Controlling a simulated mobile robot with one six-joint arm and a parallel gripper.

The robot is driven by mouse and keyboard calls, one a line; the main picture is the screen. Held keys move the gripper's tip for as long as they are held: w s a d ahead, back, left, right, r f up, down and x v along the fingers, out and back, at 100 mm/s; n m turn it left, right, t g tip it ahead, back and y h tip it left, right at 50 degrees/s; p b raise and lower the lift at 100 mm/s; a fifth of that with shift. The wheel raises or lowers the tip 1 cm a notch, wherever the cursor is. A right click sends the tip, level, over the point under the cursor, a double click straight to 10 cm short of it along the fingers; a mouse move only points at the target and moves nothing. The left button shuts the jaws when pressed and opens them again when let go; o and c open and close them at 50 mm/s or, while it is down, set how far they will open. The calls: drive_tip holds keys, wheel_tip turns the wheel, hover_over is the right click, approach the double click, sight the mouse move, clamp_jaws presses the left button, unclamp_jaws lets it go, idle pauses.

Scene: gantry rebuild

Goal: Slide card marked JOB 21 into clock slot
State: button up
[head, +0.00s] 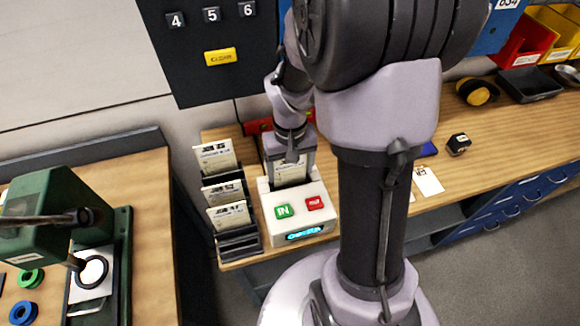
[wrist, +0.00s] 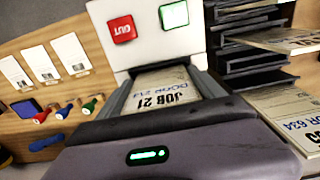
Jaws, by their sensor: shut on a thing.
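The time clock (head: 267,213) is a white box with a green IN button, a red button and a lit blue display. It stands at the bench's front left and also shows at the top of the wrist view (wrist: 143,42). My gripper (head: 289,160) is above the clock's back part, pointing down. In the wrist view my gripper (wrist: 165,82) is shut on the card marked JOB 21 (wrist: 163,93). The card (head: 290,173) hangs down at the clock's top; its lower edge is hidden, so I cannot tell how deep it sits in the slot.
A black tiered rack (head: 240,243) with several job cards stands close to the clock's left. A red object (head: 257,126) lies behind. White cards (head: 428,181) and a small dark block (head: 458,144) lie on the bench to the right. A green machine (head: 60,220) stands on the left bench.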

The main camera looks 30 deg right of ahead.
drive_tip(key=o, duration=1.3)
drive_tip(key=shift+o, duration=0.2)
drive_tip(key=shift+r, duration=0.15)
wheel_tip(320, 180, up, 17)
drive_tip(key=p, duration=0.5)
drive_tip(key=shift+r, duration=0.1)
